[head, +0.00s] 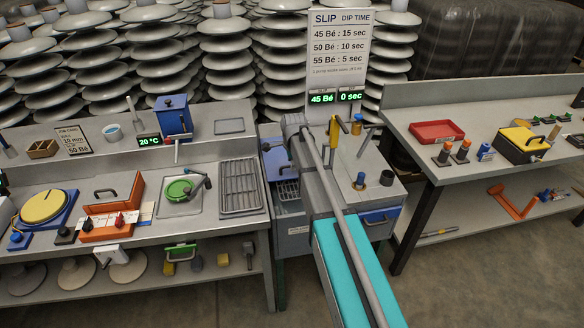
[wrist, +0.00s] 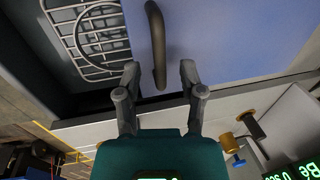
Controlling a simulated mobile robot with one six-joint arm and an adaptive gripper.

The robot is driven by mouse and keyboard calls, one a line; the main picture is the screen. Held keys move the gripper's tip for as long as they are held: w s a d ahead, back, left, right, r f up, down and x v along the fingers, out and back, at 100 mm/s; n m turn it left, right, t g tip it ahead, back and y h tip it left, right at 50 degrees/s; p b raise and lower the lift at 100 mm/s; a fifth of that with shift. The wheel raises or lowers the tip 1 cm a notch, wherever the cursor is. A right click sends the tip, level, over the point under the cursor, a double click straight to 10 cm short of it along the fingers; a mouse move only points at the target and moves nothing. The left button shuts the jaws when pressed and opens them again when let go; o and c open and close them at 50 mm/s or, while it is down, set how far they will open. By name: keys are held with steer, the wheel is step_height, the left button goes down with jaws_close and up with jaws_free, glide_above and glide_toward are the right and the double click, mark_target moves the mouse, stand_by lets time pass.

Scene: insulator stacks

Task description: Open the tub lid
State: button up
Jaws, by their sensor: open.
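The tub lid (wrist: 235,40) is a flat blue panel with a dark curved handle (wrist: 158,45) in the wrist view. In the head view the blue lid (head: 272,160) lies over the far part of the grey tub (head: 293,225). A wire rack (wrist: 95,40) shows inside the tub through the uncovered part beside the lid. My gripper (wrist: 159,74) is open, with one finger on each side of the handle's near end. A gap shows between each finger and the handle. The head view does not show the fingertips clearly.
A sign with green displays (head: 336,97) stands behind the tub. A bench with a yellow-topped wheel (head: 43,207) and a wire drying rack (head: 240,186) is on the left. Another bench with a red tray (head: 436,132) is on the right. Bare floor shows in front.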

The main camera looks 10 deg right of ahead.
steer(key=shift+f, duration=0.3)
jaws_close()
stand_by(0.3)
